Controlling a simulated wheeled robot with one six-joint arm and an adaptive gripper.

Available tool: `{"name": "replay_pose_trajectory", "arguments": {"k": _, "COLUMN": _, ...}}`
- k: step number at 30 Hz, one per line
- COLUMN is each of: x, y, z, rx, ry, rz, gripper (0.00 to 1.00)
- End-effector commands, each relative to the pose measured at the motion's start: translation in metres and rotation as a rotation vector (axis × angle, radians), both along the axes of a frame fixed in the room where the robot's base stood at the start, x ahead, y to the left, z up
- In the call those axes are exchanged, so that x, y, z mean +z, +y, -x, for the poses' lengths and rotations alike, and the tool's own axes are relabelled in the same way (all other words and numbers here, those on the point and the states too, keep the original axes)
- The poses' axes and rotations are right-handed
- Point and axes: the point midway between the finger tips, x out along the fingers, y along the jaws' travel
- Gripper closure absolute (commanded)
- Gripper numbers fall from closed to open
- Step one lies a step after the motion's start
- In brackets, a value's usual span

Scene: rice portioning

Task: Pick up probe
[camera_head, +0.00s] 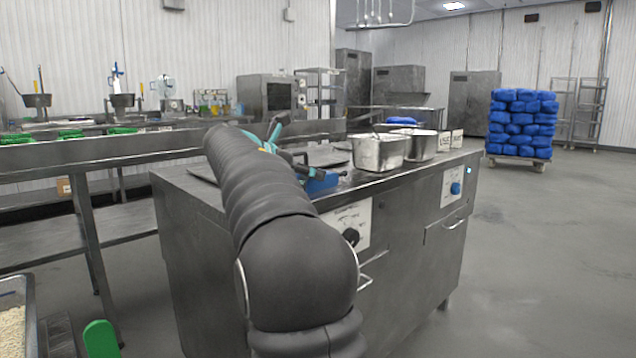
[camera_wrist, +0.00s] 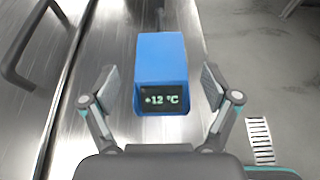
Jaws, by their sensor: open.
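The probe (camera_wrist: 161,62) is a blue box with a small dark display reading "+12 °C". In the wrist view it lies between the two spread fingers of my gripper (camera_wrist: 160,88), with a gap on each side. My gripper is open and holds nothing. In the head view the blue probe (camera_head: 321,183) sits at the front edge of the steel cooking unit's top (camera_head: 345,190), with my gripper (camera_head: 300,165) at it. My arm hides part of the unit's top.
Steel pans (camera_head: 378,153) stand on the unit right of the probe. Knobs and handles stick out of its front. A tray of rice (camera_head: 14,318) is at the lower left. A pallet stacked with blue bags (camera_head: 522,125) stands far back. The right floor is clear.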

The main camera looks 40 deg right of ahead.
Motion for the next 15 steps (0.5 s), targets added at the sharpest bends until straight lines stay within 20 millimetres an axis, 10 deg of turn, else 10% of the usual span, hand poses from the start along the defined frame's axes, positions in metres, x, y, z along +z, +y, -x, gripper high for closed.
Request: {"name": "replay_pose_trajectory", "arguments": {"k": 15, "x": -0.02, "y": -0.04, "z": -0.002, "rx": 0.001, "ry": 0.0, "rz": 0.0, "gripper": 0.12}}
